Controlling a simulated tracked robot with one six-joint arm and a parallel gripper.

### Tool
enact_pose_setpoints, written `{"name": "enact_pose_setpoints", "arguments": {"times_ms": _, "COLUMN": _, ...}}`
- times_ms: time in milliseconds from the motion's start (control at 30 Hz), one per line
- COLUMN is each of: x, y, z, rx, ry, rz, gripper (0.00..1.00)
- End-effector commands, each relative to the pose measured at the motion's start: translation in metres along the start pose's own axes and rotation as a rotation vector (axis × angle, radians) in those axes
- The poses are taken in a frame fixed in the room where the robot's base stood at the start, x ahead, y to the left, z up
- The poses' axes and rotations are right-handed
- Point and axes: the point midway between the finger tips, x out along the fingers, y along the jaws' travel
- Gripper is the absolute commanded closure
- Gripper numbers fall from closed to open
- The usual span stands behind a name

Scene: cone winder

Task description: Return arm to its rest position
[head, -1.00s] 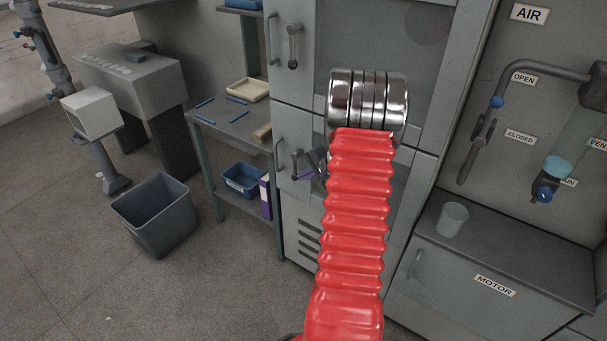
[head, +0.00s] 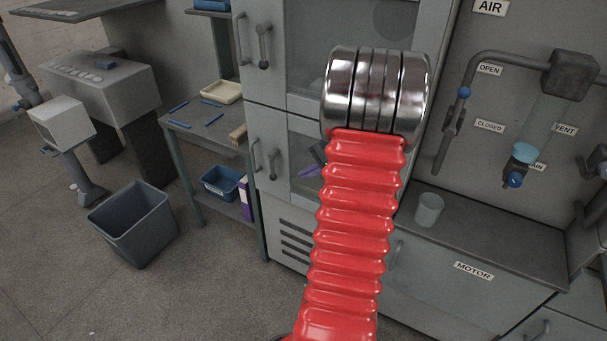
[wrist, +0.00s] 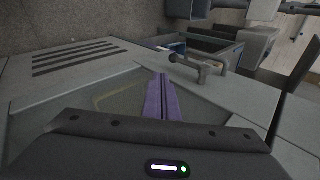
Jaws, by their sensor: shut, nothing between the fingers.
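My arm rises from the bottom of the head view as a red ribbed sleeve with a shiny metal joint at its top. It hides most of my gripper (head: 309,171), whose purple finger shows left of the sleeve in front of the grey cabinet (head: 270,120). In the wrist view, my gripper (wrist: 162,96) has its two purple fingers together with nothing between them. They point toward the cabinet front and its vent slots; I cannot tell the exact gap.
A side table (head: 205,131) with blue rods and a tray (head: 221,91) stands left of the cabinet. A grey bin (head: 133,225) is on the floor. A cup (head: 429,209) stands on the motor counter at right, below valve pipes. Floor at lower left is clear.

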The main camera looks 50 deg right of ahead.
Motion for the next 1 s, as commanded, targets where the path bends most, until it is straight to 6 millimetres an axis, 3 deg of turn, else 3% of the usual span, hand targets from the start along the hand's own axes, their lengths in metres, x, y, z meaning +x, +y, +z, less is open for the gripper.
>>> {"name": "enact_pose_setpoints", "arguments": {"times_ms": 667, "x": 0.001, "y": 0.0, "z": 0.002, "rx": 0.028, "ry": -0.008, "rz": 0.001, "gripper": 1.0}}
{"name": "enact_pose_setpoints", "arguments": {"times_ms": 867, "x": 0.002, "y": 0.025, "z": 0.029, "rx": 0.036, "ry": -0.082, "rz": 0.074, "gripper": 1.0}}
{"name": "enact_pose_setpoints", "arguments": {"times_ms": 1000, "x": -0.008, "y": 0.037, "z": 0.054, "rx": 0.004, "ry": -0.132, "rz": 0.135, "gripper": 1.0}}
